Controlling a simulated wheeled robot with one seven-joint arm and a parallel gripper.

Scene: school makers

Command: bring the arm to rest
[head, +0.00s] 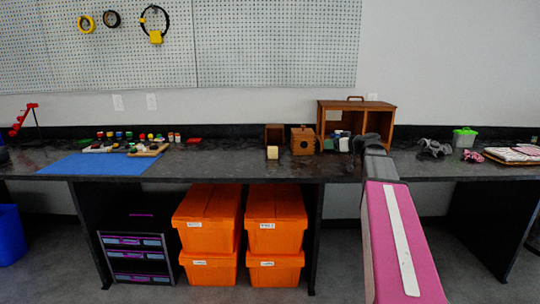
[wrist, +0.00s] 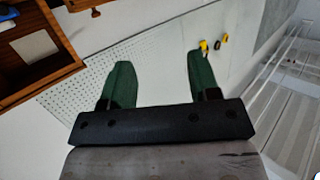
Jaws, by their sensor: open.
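My arm shows in the head view as a long pink link with a white strip, reaching from the bottom right up to the bench. My gripper (head: 372,142) is at its far end, in front of the wooden cabinet. In the wrist view my gripper (wrist: 158,85) shows two green fingers set wide apart with nothing between them. The gripper is open and empty. Behind the fingers lies the white pegboard (wrist: 75,95) on the wall.
The wooden cabinet (head: 385,114) stands close behind the gripper, and small wooden boxes (head: 303,140) stand to its left. A blue mat (head: 95,164) lies on the dark bench (head: 230,165). Orange bins (head: 207,222) are stacked below. A green-lidded tub (head: 464,138) stands to the right.

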